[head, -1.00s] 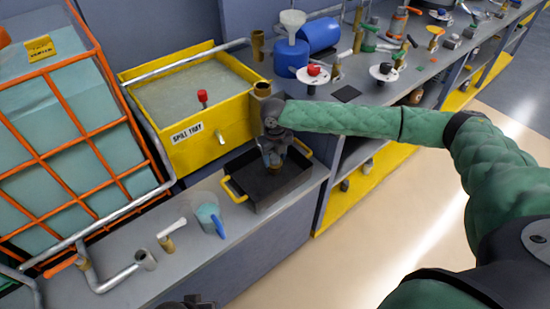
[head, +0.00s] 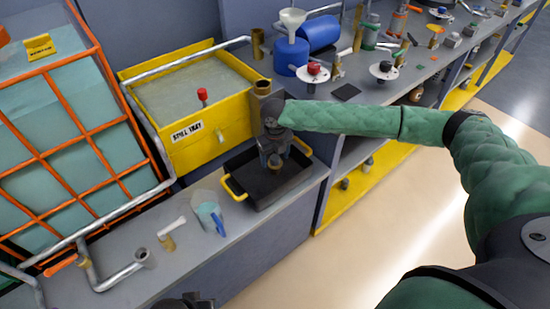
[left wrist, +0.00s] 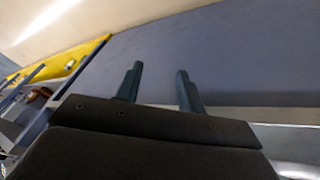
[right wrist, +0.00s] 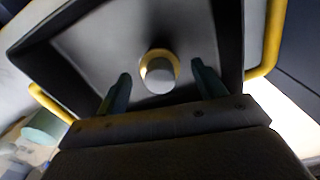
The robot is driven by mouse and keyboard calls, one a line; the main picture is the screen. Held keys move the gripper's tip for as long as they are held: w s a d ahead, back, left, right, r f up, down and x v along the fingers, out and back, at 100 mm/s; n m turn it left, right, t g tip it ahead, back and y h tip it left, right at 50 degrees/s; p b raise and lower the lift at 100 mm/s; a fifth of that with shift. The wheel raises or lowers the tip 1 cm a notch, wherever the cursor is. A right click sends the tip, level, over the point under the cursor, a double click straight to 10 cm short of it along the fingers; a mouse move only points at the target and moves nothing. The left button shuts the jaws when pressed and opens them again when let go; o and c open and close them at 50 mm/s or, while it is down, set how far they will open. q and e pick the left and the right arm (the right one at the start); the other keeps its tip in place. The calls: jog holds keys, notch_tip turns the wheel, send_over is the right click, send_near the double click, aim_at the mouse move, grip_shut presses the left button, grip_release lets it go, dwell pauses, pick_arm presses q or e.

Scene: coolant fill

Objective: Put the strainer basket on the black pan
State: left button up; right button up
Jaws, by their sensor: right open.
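The black pan (head: 262,193) with yellow handles sits on the grey bench in front of the yellow spill tray. A small round brass-rimmed piece with a pale grey top, apparently the strainer basket (right wrist: 158,72), shows over the pan floor in the right wrist view. In the head view it shows as a brownish piece (head: 275,161) under my right gripper. My right gripper (right wrist: 160,82) is open, fingers on either side of the basket with visible gaps. My left gripper (left wrist: 157,82) is open and empty beside the bench front; only a bit shows in the head view.
Blue containers (head: 290,57) are further back.

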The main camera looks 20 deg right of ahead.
pick_arm(q)
jog(key=shift+w+d+f+t+h+b, duration=0.15)
jog(key=shift+d+f+b, duration=0.2)
jog(key=shift+d+f, duration=0.25)
jog(key=shift+w+d+f+t+h+b, duration=0.15)
jog(key=shift+d+f+b, duration=0.2)
jog(key=shift+d+f, duration=0.2)
pick_arm(e)
notch_tip(320, 180, up, 12)
jog(key=shift+f, duration=0.2)
pick_arm(q)
jog(key=shift+w+a+r, duration=0.1)
jog(key=shift+a, duration=0.05)
